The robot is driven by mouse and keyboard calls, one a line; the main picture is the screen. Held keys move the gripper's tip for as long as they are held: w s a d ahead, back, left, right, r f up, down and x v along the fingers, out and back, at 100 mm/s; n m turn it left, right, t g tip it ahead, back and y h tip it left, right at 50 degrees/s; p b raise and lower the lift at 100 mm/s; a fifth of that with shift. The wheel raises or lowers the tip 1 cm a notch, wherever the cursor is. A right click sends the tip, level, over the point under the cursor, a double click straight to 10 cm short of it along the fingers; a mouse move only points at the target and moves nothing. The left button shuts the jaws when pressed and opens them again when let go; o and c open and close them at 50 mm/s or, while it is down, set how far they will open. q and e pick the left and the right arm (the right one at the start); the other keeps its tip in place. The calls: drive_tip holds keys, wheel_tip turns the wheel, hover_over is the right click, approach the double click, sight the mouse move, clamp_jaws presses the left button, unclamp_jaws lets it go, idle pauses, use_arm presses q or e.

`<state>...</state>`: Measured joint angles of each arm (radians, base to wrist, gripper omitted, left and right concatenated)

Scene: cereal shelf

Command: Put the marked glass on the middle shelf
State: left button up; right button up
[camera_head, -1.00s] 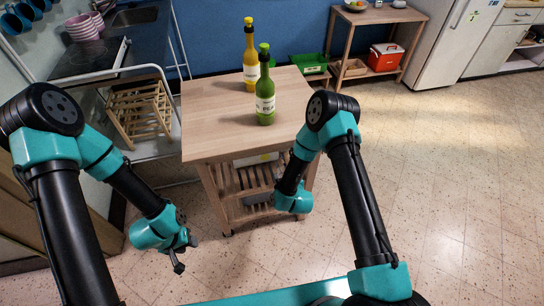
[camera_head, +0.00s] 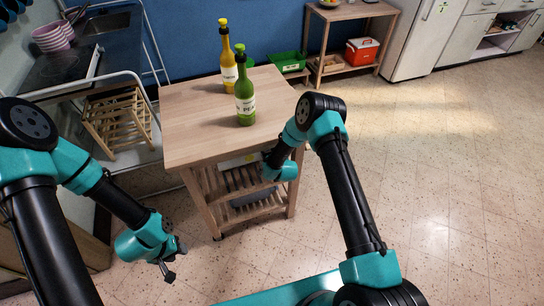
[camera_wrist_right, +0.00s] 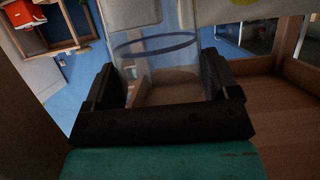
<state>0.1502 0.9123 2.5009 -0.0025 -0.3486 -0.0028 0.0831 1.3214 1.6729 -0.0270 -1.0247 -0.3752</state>
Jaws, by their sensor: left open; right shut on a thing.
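In the right wrist view a clear glass (camera_wrist_right: 155,50) with a blue ring stands between the fingers of my right gripper (camera_wrist_right: 158,85), which is shut on it. In the head view the right gripper and glass are hidden by my arm and the cart's top. My right arm reaches in under the cart's tabletop, at its right side. The wooden cart (camera_head: 190,145) has slatted shelves (camera_head: 235,180) below its top. Whether the glass touches a shelf I cannot tell. My left gripper (camera_head: 172,262) is open and empty, left of the cart and low.
A yellow bottle (camera_head: 228,65) and a green bottle (camera_head: 245,100) stand on the cart's top. A wooden rack (camera_head: 120,125) stands to the left. A wooden side table (camera_head: 350,15) with a red cooler (camera_head: 361,51) is at the back. The floor (camera_head: 430,180) right of the cart is clear.

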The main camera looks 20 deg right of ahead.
drive_tip(key=shift+w+d, duration=0.1)
drive_tip(key=shift+w, duration=0.15)
drive_tip(key=shift+w+f, duration=0.15)
drive_tip(key=shift+f, duration=1.6)
drive_tip(key=shift+f, duration=0.2)
drive_tip(key=o, duration=1.1)
drive_tip(key=shift+o, duration=0.2)
drive_tip(key=shift+r, duration=0.1)
